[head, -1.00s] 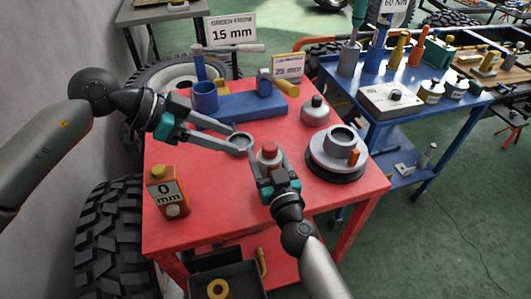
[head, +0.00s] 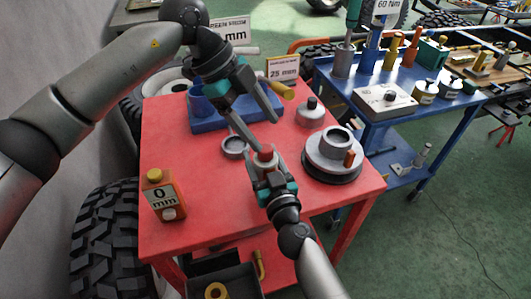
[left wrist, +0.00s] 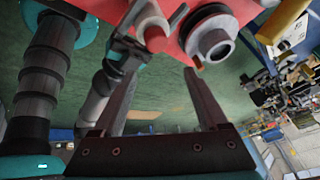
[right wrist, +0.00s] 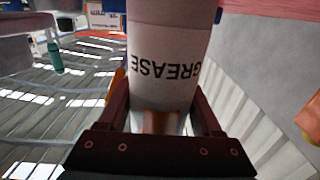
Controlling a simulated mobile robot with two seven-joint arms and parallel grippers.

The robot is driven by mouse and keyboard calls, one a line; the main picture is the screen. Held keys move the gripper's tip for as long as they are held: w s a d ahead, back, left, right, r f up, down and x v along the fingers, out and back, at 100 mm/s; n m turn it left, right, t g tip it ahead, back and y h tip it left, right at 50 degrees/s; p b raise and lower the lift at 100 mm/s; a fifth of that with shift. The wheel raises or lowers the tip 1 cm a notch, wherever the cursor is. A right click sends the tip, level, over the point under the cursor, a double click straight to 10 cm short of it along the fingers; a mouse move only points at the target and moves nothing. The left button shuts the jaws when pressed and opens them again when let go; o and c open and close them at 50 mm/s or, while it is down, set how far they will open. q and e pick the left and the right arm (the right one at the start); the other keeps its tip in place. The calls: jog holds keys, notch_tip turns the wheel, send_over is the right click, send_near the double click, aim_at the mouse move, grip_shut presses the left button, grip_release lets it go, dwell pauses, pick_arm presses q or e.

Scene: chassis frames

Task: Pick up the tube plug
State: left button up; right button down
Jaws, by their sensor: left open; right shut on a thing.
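A pale grease tube with a red top (head: 265,152), which looks like the tube plug, stands upright between the fingers of my right gripper (head: 266,165). My right gripper is shut on the tube; the right wrist view shows the tube's pale body (right wrist: 168,55) marked GREASE, with its top out of view. The red top also shows in the left wrist view (left wrist: 152,30). My left gripper (head: 268,133) is open and empty, its fingertips just above and behind the red top and apart from it. A grey ring-shaped cap (head: 234,147) lies on the red table (head: 205,225) beside the tube.
A round grey fixture (head: 325,155) on a black base stands right of the tube. A blue block (head: 225,115) and a grey can (head: 311,112) are behind. An orange canister (head: 162,195) is at front left. The red tabletop's front left middle is clear.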

aim_at(265, 147)
pick_arm(q)
notch_tip(265, 147, up, 6)
jog(key=w+m+y, duration=0.1)
jog(key=m+y, duration=0.5)
jog(key=f, duration=0.8)
jog(key=d+f, duration=0.1)
jog(key=f, duration=0.3)
jog(key=shift+w, duration=0.1)
grip_shut()
